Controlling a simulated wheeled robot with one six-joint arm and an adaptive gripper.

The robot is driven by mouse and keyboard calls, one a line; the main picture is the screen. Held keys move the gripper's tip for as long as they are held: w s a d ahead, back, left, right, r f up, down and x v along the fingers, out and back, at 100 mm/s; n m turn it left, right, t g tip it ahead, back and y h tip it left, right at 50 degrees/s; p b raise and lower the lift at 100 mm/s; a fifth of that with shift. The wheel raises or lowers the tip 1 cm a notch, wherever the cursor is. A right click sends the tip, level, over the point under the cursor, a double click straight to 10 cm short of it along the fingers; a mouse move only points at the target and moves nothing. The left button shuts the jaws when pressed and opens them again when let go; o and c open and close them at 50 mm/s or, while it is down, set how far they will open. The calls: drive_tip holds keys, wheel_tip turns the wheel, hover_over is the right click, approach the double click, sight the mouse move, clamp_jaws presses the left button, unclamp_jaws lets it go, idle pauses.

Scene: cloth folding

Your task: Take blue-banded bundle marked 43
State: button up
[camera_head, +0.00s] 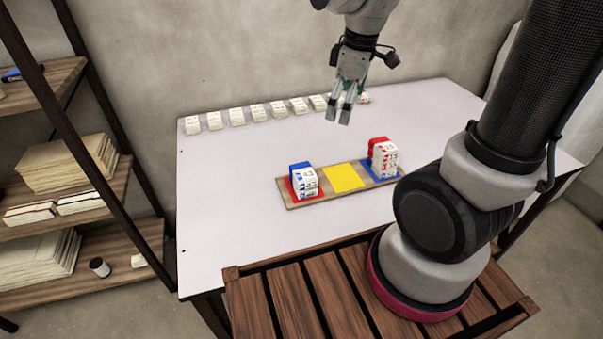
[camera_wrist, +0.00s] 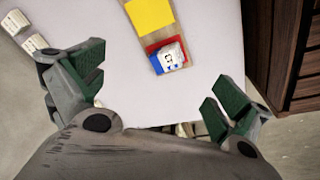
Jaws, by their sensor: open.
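A blue-banded stack of white cloth (camera_head: 308,184) stands on the red square (camera_head: 291,189) at the left end of a wooden board (camera_head: 324,191). Its front shows dark marks that look like 43. The blue-banded bundle also shows in the wrist view (camera_wrist: 168,59), near the board's end, with a mark too small to read surely. My gripper (camera_head: 342,117) is open and empty, high above the table behind the board. In the wrist view my gripper's green-padded fingers (camera_wrist: 155,92) are spread wide, with the bundle beyond them and apart from them.
A red-banded stack (camera_head: 384,160) stands on the blue square at the board's right end. The yellow square (camera_head: 344,177) between is bare. Several white bundles (camera_head: 257,113) line the table's back edge. The white table (camera_head: 235,190) is clear at left. Shelves (camera_head: 62,160) stand farther left.

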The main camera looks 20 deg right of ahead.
drive_tip(key=w+a+f+n+g, duration=0.1)
drive_tip(key=w+a+f+n, duration=0.35)
drive_tip(key=f, duration=0.35)
drive_tip(key=n+g, duration=0.1)
drive_tip(key=n, duration=0.2)
hover_over(303, 171)
drive_tip(key=f, duration=0.6)
drive_tip(key=shift+s+d+f, duration=0.15)
drive_tip(key=shift+d, duration=0.15)
drive_tip(key=shift+n, duration=0.35)
drive_tip(key=f, duration=0.8)
drive_tip(key=shift+w+a+f, duration=0.2)
drive_tip(key=shift+a+f, duration=0.05)
drive_tip(key=shift+c, duration=0.4)
drive_tip(key=c, duration=0.9)
